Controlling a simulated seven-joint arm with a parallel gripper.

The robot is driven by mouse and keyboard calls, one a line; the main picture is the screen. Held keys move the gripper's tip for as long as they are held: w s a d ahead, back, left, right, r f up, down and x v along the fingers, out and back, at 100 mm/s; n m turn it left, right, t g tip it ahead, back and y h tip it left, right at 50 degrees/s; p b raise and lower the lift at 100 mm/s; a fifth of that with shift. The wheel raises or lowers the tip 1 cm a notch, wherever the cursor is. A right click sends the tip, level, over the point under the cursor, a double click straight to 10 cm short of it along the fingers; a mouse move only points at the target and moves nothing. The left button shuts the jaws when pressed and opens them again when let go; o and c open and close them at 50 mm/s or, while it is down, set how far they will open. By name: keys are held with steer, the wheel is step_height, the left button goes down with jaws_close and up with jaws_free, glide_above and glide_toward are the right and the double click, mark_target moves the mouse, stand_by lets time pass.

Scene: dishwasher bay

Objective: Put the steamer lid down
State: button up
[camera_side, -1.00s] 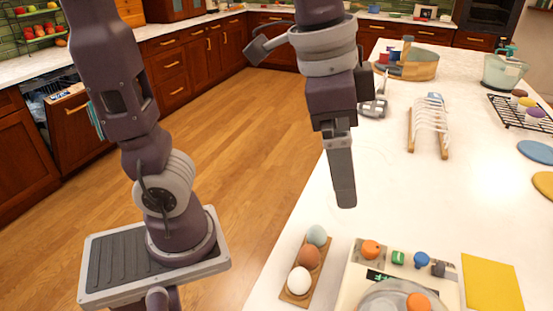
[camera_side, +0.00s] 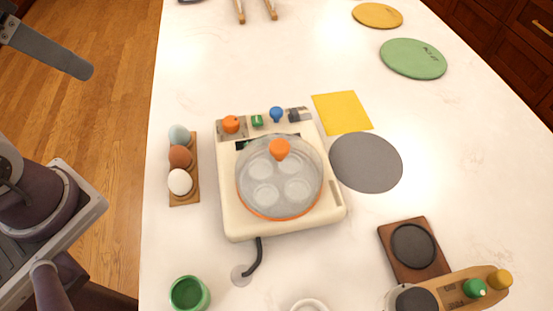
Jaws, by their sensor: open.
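The steamer lid (camera_side: 260,172) is a clear dome with an orange knob (camera_side: 280,148). It sits over a round orange-rimmed pan on a cream cooker (camera_side: 240,224), near the middle of the view. Pale round shapes show through it. My gripper (camera_side: 78,67) is at the upper left, over the floor side of the counter edge and well apart from the lid. It is open and I see nothing in it. Only a finger shows clearly; the rest is cut off by the frame's left edge.
An egg holder (camera_side: 185,198) with three eggs stands left of the cooker. To its right lie a yellow sheet (camera_side: 341,112) and a grey round mat (camera_side: 366,162), both bare. A green cup (camera_side: 189,294) and a brown board (camera_side: 425,270) are nearer. The counter's far middle is clear.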

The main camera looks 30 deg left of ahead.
steer(key=w+a+r+m+t+y, duration=0.1)
steer(key=w+r+t, duration=0.2)
steer(key=w, duration=0.6)
steer(key=w+a+r+m+t+y, duration=0.1)
steer(key=w+a+r+m+t, duration=0.15)
steer(key=w, duration=0.65)
steer(key=w+d+m+t+h, duration=0.3)
steer(key=w+d+m+h, duration=0.2)
steer(key=w+d, duration=0.3)
steer(key=m+g+h, duration=1)
steer(key=g+h, duration=0.3)
steer(key=g, duration=0.2)
glide_above(288, 153)
steer(key=a, duration=0.6)
step_height(288, 153, down, 5)
steer(key=shift+n+t, duration=0.25)
steer(key=shift+t, duration=0.2)
steer(key=f, duration=1.2)
steer(key=shift+d+f, duration=0.3)
steer(key=shift+f, duration=0.05)
steer(key=d, duration=0.2)
steer(key=d+f, duration=0.1)
steer(key=d, duration=0.1)
steer(key=d+f, duration=0.1)
steer(key=d, duration=0.1)
steer(key=shift+d, duration=0.45)
jaws_close()
